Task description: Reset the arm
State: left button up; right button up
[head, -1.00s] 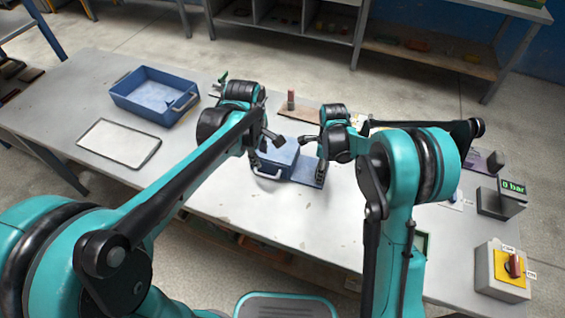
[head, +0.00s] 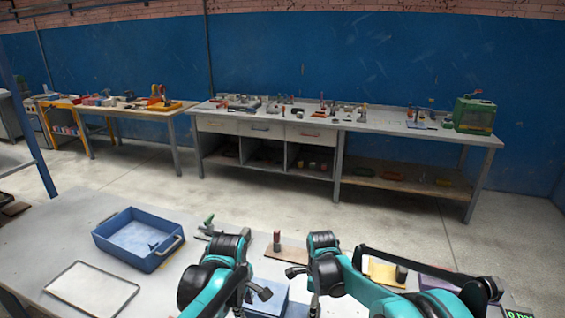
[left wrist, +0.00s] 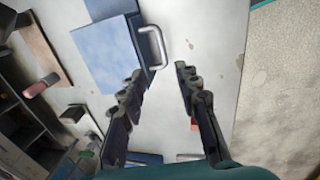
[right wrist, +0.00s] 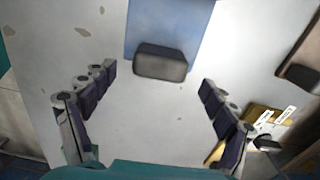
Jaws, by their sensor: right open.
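In the head view my left gripper (head: 262,292) is above the worktable beside a blue box-like mould (head: 268,302), which the lower picture edge partly cuts off. In the left wrist view the fingers of my left gripper (left wrist: 160,76) are apart with nothing between them; a blue part with a metal handle (left wrist: 112,50) lies beyond them. My right gripper (head: 298,272) is to the right of the mould. In the right wrist view my right gripper (right wrist: 158,78) is open and empty. A dark block (right wrist: 160,62) on a light blue plate (right wrist: 165,22) lies beyond its fingertips.
A blue tray (head: 118,246) and a white framed panel (head: 92,290) are on the table's left. A brown board (head: 290,254) lies behind the grippers. A pressure display (head: 516,313) is at the lower right. A long bench (head: 385,124) stands across the open floor.

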notch_tip(320, 180, up, 6)
jog(key=shift+f, duration=0.25)
jog(key=shift+s+r, duration=0.1)
jog(key=shift+r, duration=0.25)
jog(key=s+d+r+n+t, duration=0.2)
jog(key=s+d+r+n, duration=0.15)
jog(key=s+n, duration=0.35)
jog(key=s+d+r+n+t, duration=0.2)
jog(key=s+r+n+t, duration=0.15)
jog(key=s+n, duration=0.35)
pick_arm(q)
jog(key=s+a+r+m+t, duration=0.1)
jog(key=s+a+m+t, duration=0.1)
jog(key=s+a+m, duration=0.2)
jog(key=s+a+r+m+t, duration=0.1)
jog(key=s+a+m+t, duration=0.2)
jog(key=s+m, duration=0.7)
jog(key=shift+s+a+r+m+y, duration=0.15)
jog(key=shift+s+a+m+y, duration=0.15)
jog(key=shift+s+a+m, duration=0.25)
pick_arm(e)
jog(key=s+d+f+n+t, duration=0.1)
jog(key=s+d+n, duration=0.1)
jog(key=s+n, duration=0.5)
jog(key=shift+s+d+f, duration=0.15)
jog(key=shift+s+f, duration=0.1)
jog(key=shift+s, duration=0.45)
